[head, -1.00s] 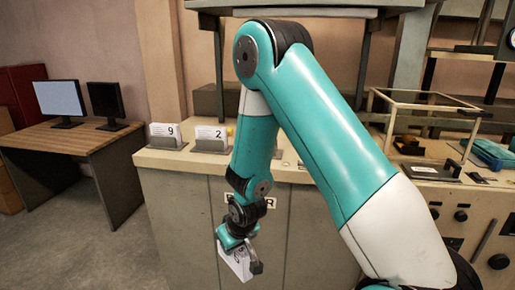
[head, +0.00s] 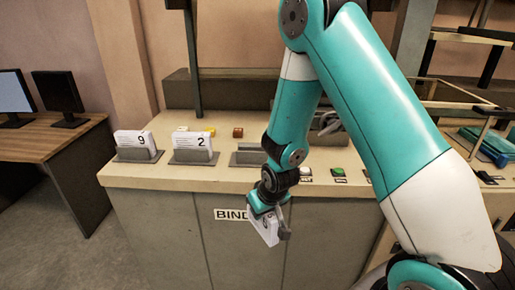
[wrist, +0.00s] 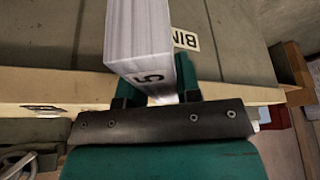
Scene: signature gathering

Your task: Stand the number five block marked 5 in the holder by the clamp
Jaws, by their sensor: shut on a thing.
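My gripper (head: 268,218) is shut on the number five block (head: 263,231), a white page-like block in front of the cabinet, below the counter top. In the wrist view the block (wrist: 140,38) stands out between the fingers, with its printed 5 visible on the near edge. An empty grey holder (head: 247,157) sits on the counter right of the 2 block, partly hidden by my arm. A grey metal part, seemingly the clamp (head: 329,122), shows behind my arm.
Two grey holders to the left carry white blocks marked 9 (head: 135,142) and 2 (head: 193,140). A green button (head: 338,171) is right of my arm. The cabinet front (head: 235,255) bears a partly hidden BIND label.

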